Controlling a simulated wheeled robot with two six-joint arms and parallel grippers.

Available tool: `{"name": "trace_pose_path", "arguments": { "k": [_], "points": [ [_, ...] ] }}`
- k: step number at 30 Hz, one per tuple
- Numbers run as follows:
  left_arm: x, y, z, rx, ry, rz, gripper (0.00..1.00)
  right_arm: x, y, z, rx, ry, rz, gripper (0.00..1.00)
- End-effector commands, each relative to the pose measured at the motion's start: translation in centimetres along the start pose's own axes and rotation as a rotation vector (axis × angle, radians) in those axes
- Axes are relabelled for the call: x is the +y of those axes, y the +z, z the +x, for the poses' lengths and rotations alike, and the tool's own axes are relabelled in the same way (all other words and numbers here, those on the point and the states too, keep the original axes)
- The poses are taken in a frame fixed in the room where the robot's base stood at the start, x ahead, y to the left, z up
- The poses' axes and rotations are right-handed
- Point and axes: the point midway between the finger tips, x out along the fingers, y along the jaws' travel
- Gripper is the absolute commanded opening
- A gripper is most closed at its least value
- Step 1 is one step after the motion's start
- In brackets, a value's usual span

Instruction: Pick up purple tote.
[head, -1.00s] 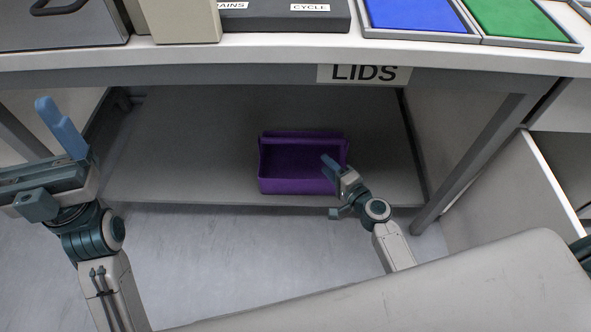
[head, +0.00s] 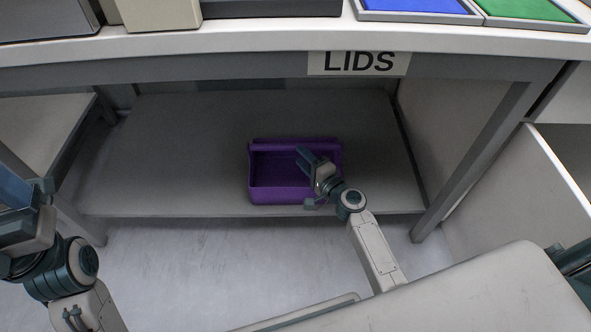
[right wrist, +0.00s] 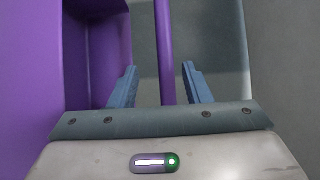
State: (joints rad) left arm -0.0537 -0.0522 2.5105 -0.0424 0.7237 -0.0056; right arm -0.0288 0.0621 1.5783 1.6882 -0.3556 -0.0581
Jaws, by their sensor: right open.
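The purple tote (head: 280,196) is an open box sitting upright on the low grey shelf under the bench, near its front edge. My right gripper (head: 308,157) is open over the tote's right part in the head view and hides some of it. In the right wrist view, the tote's purple rim (right wrist: 165,50) runs between the two open fingers (right wrist: 158,82), one on each side in the picture. I cannot tell whether they touch it. My left gripper (head: 22,195) is at the left edge, partly cut off, well away from the tote.
The grey shelf (head: 170,150) is bare around the tote. The bench top's front edge (head: 200,45) with a "LIDS" label (head: 358,63) hangs above. A bench leg (head: 475,165) stands on the right. Blue (head: 415,6) and green (head: 530,9) trays lie on top.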

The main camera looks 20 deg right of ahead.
Motion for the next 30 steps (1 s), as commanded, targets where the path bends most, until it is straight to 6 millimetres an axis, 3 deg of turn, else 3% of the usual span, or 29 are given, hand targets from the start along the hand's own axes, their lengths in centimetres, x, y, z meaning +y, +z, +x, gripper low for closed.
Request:
{"name": "trace_pose_path", "arguments": {
  "k": [9, 18, 25, 30],
  "points": [
    [0.1, -0.1, -0.6, -0.016, 0.011, 0.001, 1.00, -0.7, -0.7, 4.3, 0.000, -0.001, 0.000, 0.44],
    [0.0, 0.0, -0.2, -0.011, 0.004, 0.001, 1.00, -0.7, -0.7, 4.9, -0.001, 0.001, -0.001, 0.44],
    [0.0, 0.0, -0.2, -0.010, 0.004, 0.001, 1.00, -0.7, -0.7, 4.8, -0.001, 0.001, -0.001, 0.00],
    [0.0, 0.0, -0.2, -0.010, 0.005, 0.001, 1.00, -0.7, -0.7, 4.8, -0.001, 0.001, -0.001, 0.00]
  ]
}}
